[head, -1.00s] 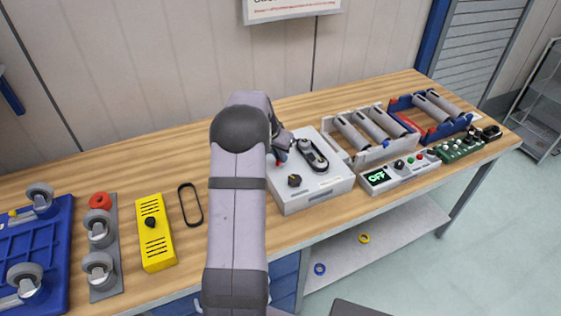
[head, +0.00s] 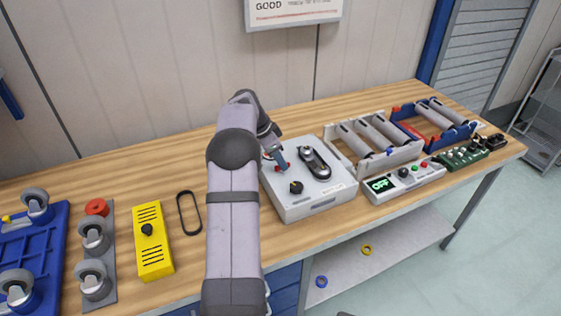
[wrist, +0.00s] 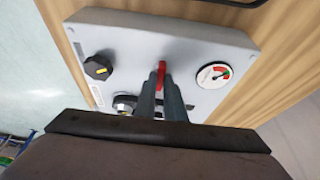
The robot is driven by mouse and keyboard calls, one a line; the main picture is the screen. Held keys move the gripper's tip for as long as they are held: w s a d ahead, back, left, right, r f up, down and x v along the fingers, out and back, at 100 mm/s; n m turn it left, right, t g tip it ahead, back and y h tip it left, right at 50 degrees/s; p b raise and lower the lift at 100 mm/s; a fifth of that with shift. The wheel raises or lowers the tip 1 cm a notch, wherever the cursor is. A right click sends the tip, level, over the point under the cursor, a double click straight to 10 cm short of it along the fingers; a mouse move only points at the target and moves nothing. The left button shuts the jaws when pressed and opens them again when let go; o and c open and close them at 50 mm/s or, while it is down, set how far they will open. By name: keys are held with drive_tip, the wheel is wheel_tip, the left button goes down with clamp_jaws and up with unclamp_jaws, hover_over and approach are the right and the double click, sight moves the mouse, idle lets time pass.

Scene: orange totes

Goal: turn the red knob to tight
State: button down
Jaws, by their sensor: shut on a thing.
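The red knob (wrist: 161,74) is a narrow red bar on the top of a light grey box (wrist: 150,32), seen in the wrist view between my fingertips. My gripper (wrist: 161,84) is shut on it, one finger on each side, and the fingers hide part of it. In the head view my gripper (head: 273,161) reaches down to the left back part of the box (head: 311,205), where a bit of red shows.
On the box are a black knob (head: 296,187) and a black belt over pulleys (head: 315,163). Right of it stand a roller rack (head: 372,163) and a control box reading OFF (head: 404,182). Left lie a loose black belt (head: 189,212) and a yellow box (head: 153,241).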

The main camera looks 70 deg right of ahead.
idle(0.3)
drive_tip(key=c, duration=1.8)
unclamp_jaws()
drive_tip(key=shift+c, duration=0.2)
drive_tip(key=shift+w+r, duration=0.1)
drive_tip(key=shift+r, duration=0.05)
drive_tip(key=b+v, duration=0.1)
drive_tip(key=v, duration=0.6)
drive_tip(key=shift+b, duration=0.4)
drive_tip(key=shift+a, duration=0.1)
drive_tip(key=w+a+f+n+t, duration=0.1)
drive_tip(key=w+a+n, duration=0.4)
drive_tip(key=a, duration=0.4)
drive_tip(key=w+a+f+n+t+y, duration=0.1)
drive_tip(key=w+a+n, duration=0.4)
drive_tip(key=a, duration=0.4)
drive_tip(key=w+a+f+n+t, duration=0.1)
drive_tip(key=w+a+n, duration=0.2)
drive_tip(key=w+a, duration=0.5)
drive_tip(key=s+a+f+n+y, duration=0.15)
drive_tip(key=a+n, duration=0.25)
drive_tip(key=a, duration=0.4)
drive_tip(key=s+a+f+n, duration=0.2)
drive_tip(key=a+n, duration=0.1)
drive_tip(key=a, duration=0.5)
drive_tip(key=s+a+f+n, duration=0.4)
drive_tip(key=s+a+n, duration=0.3)
drive_tip(key=a, duration=0.5)
drive_tip(key=s, duration=0.2)
drive_tip(key=shift+s+a+y, duration=0.35)
